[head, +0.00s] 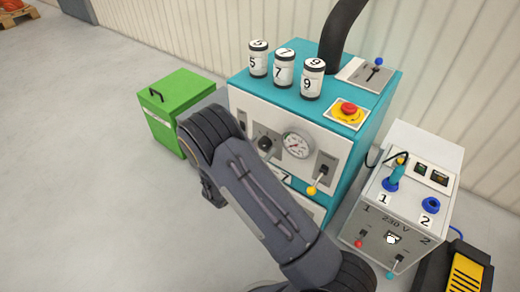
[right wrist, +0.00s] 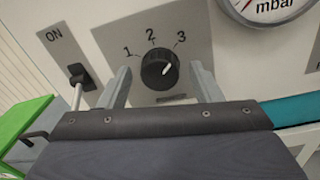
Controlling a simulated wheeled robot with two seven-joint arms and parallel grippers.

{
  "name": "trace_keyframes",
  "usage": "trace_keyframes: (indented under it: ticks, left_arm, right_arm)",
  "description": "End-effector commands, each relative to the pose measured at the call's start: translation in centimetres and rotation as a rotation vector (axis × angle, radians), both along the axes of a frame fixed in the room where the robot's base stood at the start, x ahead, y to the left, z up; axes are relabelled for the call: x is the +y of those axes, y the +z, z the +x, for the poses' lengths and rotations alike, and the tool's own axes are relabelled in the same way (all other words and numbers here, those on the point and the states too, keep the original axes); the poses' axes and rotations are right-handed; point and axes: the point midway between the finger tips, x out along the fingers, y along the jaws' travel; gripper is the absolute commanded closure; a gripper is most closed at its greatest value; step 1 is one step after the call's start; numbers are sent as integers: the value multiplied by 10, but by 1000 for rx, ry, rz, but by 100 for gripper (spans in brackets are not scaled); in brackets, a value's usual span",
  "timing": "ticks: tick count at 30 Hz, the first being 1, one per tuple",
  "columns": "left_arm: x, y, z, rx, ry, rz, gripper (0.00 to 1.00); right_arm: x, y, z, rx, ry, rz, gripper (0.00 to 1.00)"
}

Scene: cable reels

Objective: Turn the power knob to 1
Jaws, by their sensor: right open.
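The black power knob (right wrist: 158,70) sits on a grey plate marked 1, 2 and 3 in the right wrist view. Its white pointer line slants up and right, toward the 3. My right gripper (right wrist: 161,66) is open, with one finger on each side of the knob and a gap showing on both sides. In the head view the knob (head: 265,143) shows on the front of the teal and white machine (head: 325,142), just beyond my right arm. The fingers are hidden there. My left gripper is not in view.
An ON lever switch (right wrist: 78,75) is left of the knob plate, close to the left finger. A pressure gauge (head: 297,145) and a yellow-tipped lever (head: 312,190) are to the right. A green bin (head: 182,90) stands left of the machine, a 230 V box (head: 425,150) right.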

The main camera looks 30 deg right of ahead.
Motion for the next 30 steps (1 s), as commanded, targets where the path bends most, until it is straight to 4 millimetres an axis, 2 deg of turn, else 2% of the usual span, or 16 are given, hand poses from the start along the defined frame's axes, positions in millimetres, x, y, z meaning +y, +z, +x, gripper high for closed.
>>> trace_keyframes:
  ticks: [5, 15, 23, 30]
  left_arm:
    - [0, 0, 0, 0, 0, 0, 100]
    - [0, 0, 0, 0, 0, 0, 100]
    - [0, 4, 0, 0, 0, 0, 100]
    - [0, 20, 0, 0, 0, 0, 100]
  right_arm:
    - [0, 0, 0, 0, 0, 0, 43]
    - [0, 0, 0, 0, -1, 0, 86]
    - [0, 1, 0, 25, 0, -10, 86]
    - [1, 4, 0, 136, 1, -58, 86]
